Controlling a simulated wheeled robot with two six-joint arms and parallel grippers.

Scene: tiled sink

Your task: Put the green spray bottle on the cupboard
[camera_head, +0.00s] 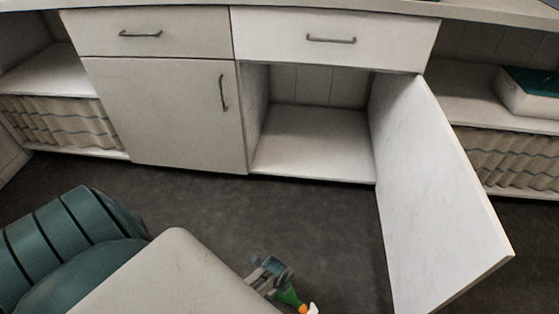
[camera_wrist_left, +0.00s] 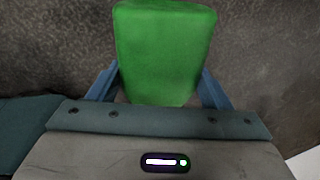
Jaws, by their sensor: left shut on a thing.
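The green spray bottle (camera_head: 289,297) shows at the bottom of the head view, with an orange collar and a white nozzle pointing to the lower right. My left gripper (camera_head: 270,274) is shut on it, over the dark floor. In the left wrist view the bottle's green body (camera_wrist_left: 165,50) fills the space between the two blue fingers of the gripper (camera_wrist_left: 160,88). The cupboard (camera_head: 315,140) stands ahead with its right door (camera_head: 435,200) swung open and its inside shelf bare. My right gripper is not in view.
The open door juts out to the right of the bottle. A closed door (camera_head: 165,115) and two closed drawers (camera_head: 335,38) flank the opening. A box with a teal top (camera_head: 530,90) sits on the right shelf. The floor (camera_head: 330,220) before the opening is clear.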

